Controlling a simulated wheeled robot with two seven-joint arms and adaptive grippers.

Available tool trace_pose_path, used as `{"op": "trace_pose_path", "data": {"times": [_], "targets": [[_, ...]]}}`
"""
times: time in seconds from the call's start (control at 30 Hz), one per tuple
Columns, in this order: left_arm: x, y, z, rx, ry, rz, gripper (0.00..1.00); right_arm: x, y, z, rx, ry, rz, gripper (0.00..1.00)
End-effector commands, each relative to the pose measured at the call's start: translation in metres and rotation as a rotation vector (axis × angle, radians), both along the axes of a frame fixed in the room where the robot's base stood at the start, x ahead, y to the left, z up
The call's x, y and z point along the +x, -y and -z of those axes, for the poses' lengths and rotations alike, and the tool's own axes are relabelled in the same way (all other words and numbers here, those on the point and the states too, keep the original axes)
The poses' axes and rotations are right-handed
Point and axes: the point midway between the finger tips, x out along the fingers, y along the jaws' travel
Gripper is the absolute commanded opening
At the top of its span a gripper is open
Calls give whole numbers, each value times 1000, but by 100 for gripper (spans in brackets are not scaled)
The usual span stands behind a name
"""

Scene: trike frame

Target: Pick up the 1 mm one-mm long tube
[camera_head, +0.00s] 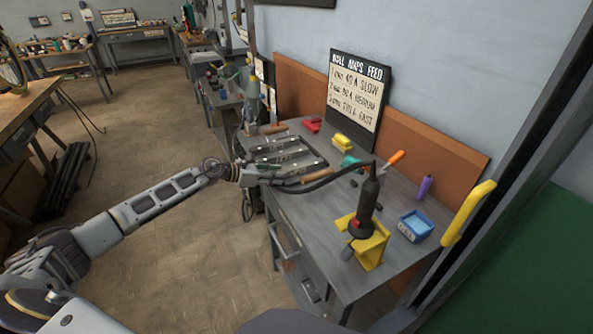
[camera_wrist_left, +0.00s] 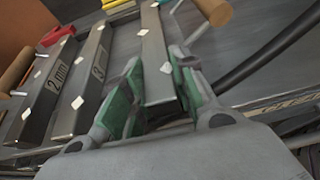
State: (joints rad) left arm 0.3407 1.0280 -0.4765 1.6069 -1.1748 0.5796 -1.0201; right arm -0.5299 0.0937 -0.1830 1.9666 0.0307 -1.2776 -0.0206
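Several dark grey tubes with white diamond marks lie side by side on the workbench. In the left wrist view, the left one is labelled "2 mm" (camera_wrist_left: 57,78) and the middle one (camera_wrist_left: 98,65) shows a "3". A third tube (camera_wrist_left: 154,55) shows no readable label; its near end lies between my left gripper's fingers. The tubes also show in the head view (camera_head: 287,154). My left gripper (camera_wrist_left: 155,92) is open, its green pads on either side of that third tube; whether they touch it is unclear. It also shows in the head view (camera_head: 262,174) at the bench's near left edge. My right gripper is out of view.
A black cable (camera_head: 320,182) runs close beside the left gripper to a dark tool on a yellow stand (camera_head: 370,250). A wooden handle (camera_head: 313,174) lies near the tubes. A blue box (camera_head: 415,227) stands right, and a feed-speed sign (camera_head: 357,92) stands behind.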

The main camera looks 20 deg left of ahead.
Motion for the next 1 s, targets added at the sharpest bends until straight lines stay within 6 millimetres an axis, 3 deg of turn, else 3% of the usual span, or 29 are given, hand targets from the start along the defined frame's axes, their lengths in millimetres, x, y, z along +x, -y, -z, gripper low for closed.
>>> {"op": "trace_pose_path", "data": {"times": [0.03, 0.13, 0.57, 0.77, 1.0], "targets": [[0, 0, 0, 0, 0, 0, 13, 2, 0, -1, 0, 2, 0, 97], [0, 0, 0, 0, 0, 0, 0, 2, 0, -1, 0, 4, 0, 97], [1, 0, -6, 1, 2, 0, 0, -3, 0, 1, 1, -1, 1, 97], [1, 0, -24, 2, 4, 1, 0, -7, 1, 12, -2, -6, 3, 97], [1, 0, -59, 2, 6, 1, 0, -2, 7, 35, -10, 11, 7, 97]]}}
